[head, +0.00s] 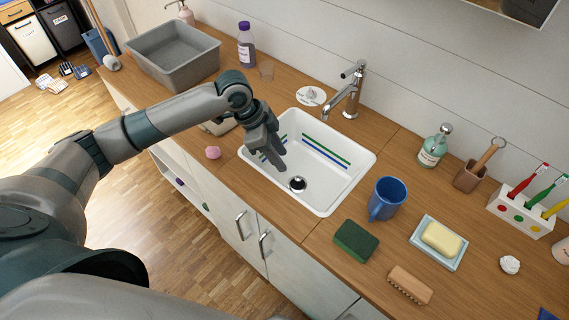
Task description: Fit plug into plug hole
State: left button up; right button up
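The white sink basin (341,181) is set in the wooden counter, with blue and green stripes on its inner walls. The plug hole (297,184) shows as a dark round opening with a pale rim in the basin floor. A small pale piece that looks like the plug (311,93) sits on a white round dish (320,101) behind the basin, left of the tap. My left gripper (281,161) points down over the left part of the basin, left of and above the plug hole. I see nothing held, but its finger gap is unclear. My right gripper is out of view.
The tap (350,92) rises behind the basin. A blue mug (387,198), a green sponge (356,241), a soap dish (460,258) and a brush (409,285) stand to the right. A grey tub (145,61), purple bottle (246,50) and pink item (213,153) are to the left.

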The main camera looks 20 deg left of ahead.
pick_arm(q)
jog(key=shift+a+r, duration=0.1)
jog(key=shift+r, duration=0.25)
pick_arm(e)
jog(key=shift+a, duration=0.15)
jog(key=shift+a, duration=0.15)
pick_arm(q)
jog(key=shift+r, duration=0.1)
